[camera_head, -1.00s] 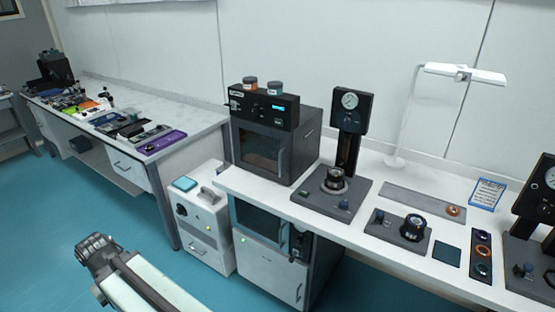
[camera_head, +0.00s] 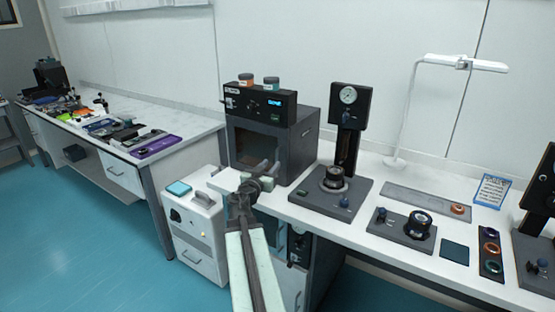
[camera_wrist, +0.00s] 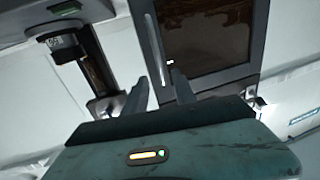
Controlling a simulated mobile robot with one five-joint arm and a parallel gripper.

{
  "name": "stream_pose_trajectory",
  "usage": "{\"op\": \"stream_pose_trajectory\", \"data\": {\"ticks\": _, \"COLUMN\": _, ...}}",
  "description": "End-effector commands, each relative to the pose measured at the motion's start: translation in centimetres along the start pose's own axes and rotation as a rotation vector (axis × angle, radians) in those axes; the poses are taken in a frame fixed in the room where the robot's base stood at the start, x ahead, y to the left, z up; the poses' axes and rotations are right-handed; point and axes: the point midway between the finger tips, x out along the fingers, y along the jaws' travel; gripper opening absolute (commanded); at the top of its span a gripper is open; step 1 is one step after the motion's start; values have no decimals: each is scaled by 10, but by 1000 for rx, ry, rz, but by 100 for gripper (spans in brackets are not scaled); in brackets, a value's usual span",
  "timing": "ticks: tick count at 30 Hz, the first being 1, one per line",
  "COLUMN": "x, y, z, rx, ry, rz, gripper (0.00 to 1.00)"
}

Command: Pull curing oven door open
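The curing oven (camera_head: 298,150) is a dark grey box on the white bench, with a black control panel and a blue display. Its door (camera_head: 245,143) has a dark window and looks shut. My gripper (camera_head: 264,168) is in front of the door's lower right part and hides some of it. In the wrist view, the door (camera_wrist: 205,35) fills the upper right, with its pale bar handle (camera_wrist: 154,45) along one edge. My gripper's two fingers (camera_wrist: 160,82) are apart, and the handle's near end appears between them. I cannot tell whether they touch it.
Two jars (camera_head: 258,82) stand on the oven. A gauge press (camera_head: 345,150) stands close to its right. A second cabinet (camera_head: 298,245) sits under the bench, behind my arm. A white wheeled unit (camera_head: 196,225) stands to the left. The floor (camera_head: 90,240) is clear at the left.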

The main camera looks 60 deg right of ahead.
Motion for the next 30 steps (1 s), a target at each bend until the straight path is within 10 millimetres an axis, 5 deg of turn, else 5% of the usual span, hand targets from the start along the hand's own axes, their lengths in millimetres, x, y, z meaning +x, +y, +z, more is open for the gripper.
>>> {"op": "stream_pose_trajectory", "data": {"ticks": 12, "x": 69, "y": -2, "z": 0, "rx": -1, "ry": -1, "rz": 1, "gripper": 33}}
{"op": "stream_pose_trajectory", "data": {"ticks": 20, "x": 71, "y": -1, "z": 0, "rx": -1, "ry": -1, "rz": -1, "gripper": 33}}
{"op": "stream_pose_trajectory", "data": {"ticks": 24, "x": 71, "y": -2, "z": 0, "rx": -1, "ry": -2, "rz": -1, "gripper": 0}}
{"op": "stream_pose_trajectory", "data": {"ticks": 30, "x": 71, "y": -2, "z": 0, "rx": -1, "ry": -2, "rz": -1, "gripper": 0}}
